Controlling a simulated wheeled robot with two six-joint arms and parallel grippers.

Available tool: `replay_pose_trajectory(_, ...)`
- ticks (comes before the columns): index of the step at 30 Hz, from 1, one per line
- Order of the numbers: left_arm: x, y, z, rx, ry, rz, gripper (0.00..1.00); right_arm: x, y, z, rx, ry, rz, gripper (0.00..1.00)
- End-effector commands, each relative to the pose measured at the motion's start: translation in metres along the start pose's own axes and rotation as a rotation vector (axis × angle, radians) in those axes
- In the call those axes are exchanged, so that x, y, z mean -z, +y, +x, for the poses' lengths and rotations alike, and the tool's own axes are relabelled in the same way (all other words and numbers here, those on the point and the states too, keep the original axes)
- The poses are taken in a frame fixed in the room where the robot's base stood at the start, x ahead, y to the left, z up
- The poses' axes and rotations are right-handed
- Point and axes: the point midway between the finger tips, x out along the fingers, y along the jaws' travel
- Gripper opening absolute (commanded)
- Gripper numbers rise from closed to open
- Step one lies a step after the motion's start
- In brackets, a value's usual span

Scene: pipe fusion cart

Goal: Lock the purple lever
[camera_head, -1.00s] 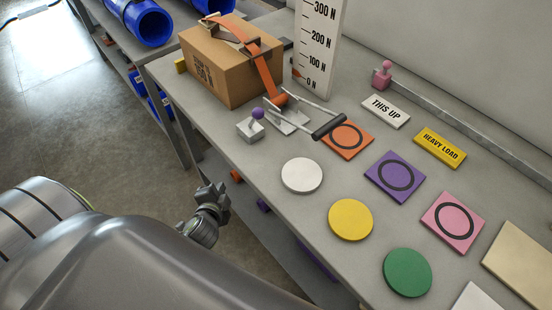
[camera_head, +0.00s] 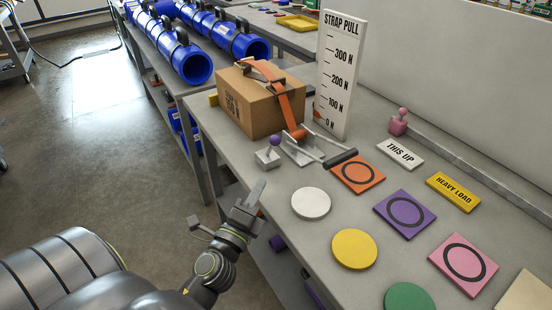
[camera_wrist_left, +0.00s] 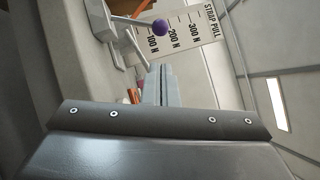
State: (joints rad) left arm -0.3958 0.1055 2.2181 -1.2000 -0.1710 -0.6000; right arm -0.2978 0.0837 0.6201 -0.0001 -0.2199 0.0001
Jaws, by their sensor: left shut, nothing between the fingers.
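The purple lever (camera_head: 275,140) is a purple ball on a short rod, set on a small grey metal base (camera_head: 267,158) at the table's near edge, beside the strapped box. In the left wrist view the purple ball (camera_wrist_left: 160,27) is at the top centre, with its rod running left to the pale base. My left gripper (camera_head: 258,188) is shut and empty, off the table's near edge and in front of the lever base, apart from it. In the left wrist view its closed fingers (camera_wrist_left: 161,78) point towards the ball. My right gripper is not in view.
A cardboard box (camera_head: 262,100) with an orange strap (camera_head: 280,92) stands behind the lever. A ratchet with a black handle (camera_head: 340,158) lies to its right. A force scale board (camera_head: 338,75) stands behind. White (camera_head: 311,202) and yellow (camera_head: 354,250) discs lie to the right.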

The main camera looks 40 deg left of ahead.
Motion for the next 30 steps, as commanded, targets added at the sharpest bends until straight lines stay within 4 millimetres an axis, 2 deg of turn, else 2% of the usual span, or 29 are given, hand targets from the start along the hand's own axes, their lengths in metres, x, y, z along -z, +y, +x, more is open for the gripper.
replay_pose_trajectory(11, 0.0, -0.001, 0.006, -0.001, 0.0, -0.003, 0.0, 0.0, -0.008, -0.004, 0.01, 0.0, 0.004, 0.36)
replay_pose_trajectory(14, -0.001, -0.002, 0.017, 0.0, 0.0, -0.003, 0.0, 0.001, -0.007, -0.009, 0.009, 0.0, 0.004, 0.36)
replay_pose_trajectory(24, -0.001, -0.002, 0.075, 0.0, -0.001, -0.003, 0.0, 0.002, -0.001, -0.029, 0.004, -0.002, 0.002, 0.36)
replay_pose_trajectory(30, -0.001, 0.0, 0.096, -0.002, -0.001, -0.003, 0.0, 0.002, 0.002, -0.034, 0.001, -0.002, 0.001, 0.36)
